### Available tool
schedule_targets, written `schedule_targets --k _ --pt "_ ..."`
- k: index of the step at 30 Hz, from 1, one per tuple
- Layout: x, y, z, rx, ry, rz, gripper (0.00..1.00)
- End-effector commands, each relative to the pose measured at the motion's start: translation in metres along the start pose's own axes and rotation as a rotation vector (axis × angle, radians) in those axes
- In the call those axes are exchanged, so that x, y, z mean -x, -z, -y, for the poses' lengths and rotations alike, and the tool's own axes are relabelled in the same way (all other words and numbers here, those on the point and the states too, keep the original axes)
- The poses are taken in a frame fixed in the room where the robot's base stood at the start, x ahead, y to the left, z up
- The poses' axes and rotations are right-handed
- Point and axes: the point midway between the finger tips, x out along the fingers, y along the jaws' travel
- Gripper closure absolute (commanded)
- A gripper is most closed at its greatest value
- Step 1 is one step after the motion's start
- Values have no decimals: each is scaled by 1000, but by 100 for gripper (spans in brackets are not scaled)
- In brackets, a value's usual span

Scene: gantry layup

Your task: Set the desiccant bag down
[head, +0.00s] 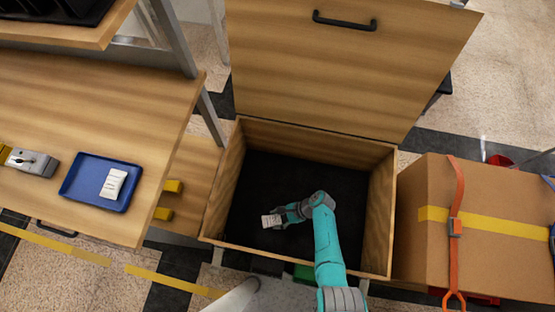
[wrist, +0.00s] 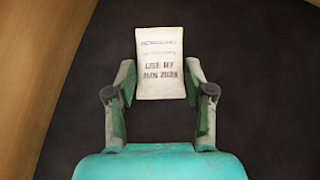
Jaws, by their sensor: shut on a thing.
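A small white desiccant bag (head: 271,221) is between the fingers of my gripper (head: 281,217), inside an open wooden box (head: 210,222) with a dark floor. In the wrist view the bag (wrist: 160,62) shows printed text reading "USE BY JUN 2023", though the last digit is hard to read. The two fingers of my gripper (wrist: 160,95) are closed on its sides. I cannot tell whether the bag touches the box floor. A second white bag (head: 113,183) lies in a blue tray (head: 75,186) on the wooden table at left.
The box's lid (head: 340,75) stands open at the back, with a black handle. A strapped cardboard carton (head: 500,225) stands close to the right of the box. The box floor (head: 290,175) around my gripper looks clear.

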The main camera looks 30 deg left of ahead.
Motion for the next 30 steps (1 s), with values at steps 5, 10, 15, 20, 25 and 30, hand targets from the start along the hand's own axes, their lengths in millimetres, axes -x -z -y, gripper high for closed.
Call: schedule_targets --k 5,10,15,20,25,30 --pt "-1 1 0 0 0 0 87" --pt "-4 4 0 0 0 0 87" --pt "-7 7 0 -1 0 1 87" --pt "-8 8 0 0 0 0 87" --pt "-8 8 0 0 0 0 22" --pt "-8 8 0 0 0 0 22"
